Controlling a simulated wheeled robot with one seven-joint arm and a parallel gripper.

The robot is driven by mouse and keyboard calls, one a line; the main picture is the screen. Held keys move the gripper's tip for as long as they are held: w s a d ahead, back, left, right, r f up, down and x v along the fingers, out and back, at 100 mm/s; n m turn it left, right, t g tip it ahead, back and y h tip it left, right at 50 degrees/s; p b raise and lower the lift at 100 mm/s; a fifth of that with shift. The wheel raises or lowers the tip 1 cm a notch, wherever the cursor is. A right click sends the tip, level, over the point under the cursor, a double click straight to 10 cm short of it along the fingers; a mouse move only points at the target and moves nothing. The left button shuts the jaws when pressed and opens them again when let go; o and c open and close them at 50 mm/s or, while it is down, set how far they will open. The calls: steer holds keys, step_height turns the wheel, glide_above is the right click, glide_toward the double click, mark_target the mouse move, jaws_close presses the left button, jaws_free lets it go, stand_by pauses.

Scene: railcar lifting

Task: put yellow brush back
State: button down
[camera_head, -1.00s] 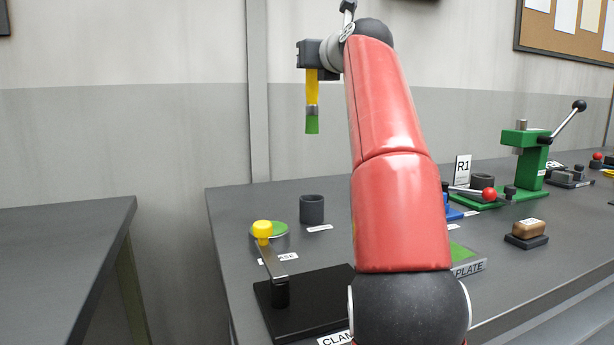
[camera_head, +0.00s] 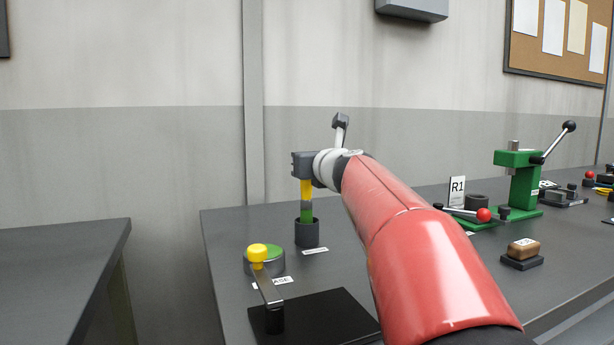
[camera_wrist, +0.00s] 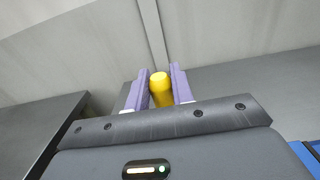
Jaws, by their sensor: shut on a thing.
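My gripper is shut on the brush's yellow handle. The wrist view shows the yellow handle end (camera_wrist: 161,88) between the two fingers (camera_wrist: 160,92). The dark cylindrical cup (camera_head: 306,236) stands on the table directly below the brush. The green lower end of the brush shows at the cup's rim; I cannot tell how far it reaches inside.
The table's left edge is near the cup.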

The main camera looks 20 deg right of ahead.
mark_target(307, 200)
steer(key=shift+f+b, duration=0.55)
steer(key=shift+f, duration=1.25)
steer(key=shift+f, duration=0.15)
steer(key=c, duration=1.2)
jaws_free()
steer(key=shift+r, duration=0.25)
steer(key=s, duration=1.2)
